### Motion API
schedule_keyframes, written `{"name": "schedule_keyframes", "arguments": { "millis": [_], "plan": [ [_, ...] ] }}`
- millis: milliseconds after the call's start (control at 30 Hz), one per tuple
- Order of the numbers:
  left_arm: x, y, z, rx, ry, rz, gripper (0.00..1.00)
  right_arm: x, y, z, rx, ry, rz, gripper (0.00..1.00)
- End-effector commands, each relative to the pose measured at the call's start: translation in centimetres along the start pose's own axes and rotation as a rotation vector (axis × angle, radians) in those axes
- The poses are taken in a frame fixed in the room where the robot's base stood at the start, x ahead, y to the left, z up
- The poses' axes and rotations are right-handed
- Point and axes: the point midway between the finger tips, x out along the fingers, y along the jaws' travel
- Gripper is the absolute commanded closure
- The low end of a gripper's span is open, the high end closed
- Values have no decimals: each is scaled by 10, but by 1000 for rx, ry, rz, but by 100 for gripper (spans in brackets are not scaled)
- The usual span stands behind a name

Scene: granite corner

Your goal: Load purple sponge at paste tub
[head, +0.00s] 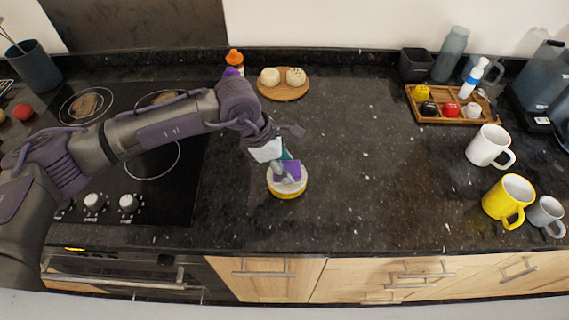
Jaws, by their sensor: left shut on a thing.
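My left gripper (284,161) reaches in from the left over the counter and points down. It is shut on the purple sponge (290,170), which also shows a teal part and is partly covered by the fingers. The paste tub (286,191) is a low round tub with a yellow side and a pale top, standing on the dark counter right of the hob. The sponge is at the tub's top; I cannot tell whether it presses on the paste. My right gripper is not in view.
A black hob (150,160) lies left. A round wooden board (284,88) with two pale items and an orange-capped bottle (234,60) stand behind. A wooden tray (450,104) and several mugs, including a yellow mug (507,196), are at right. The middle counter is clear.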

Motion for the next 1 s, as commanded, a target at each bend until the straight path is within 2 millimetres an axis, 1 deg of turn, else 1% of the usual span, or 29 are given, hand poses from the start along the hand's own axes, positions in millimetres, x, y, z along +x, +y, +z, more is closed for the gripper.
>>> {"name": "schedule_keyframes", "arguments": {
  "millis": [1000],
  "plan": [
    [2,0,-1,0,1,-1,77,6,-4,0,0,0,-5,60]
  ]
}}
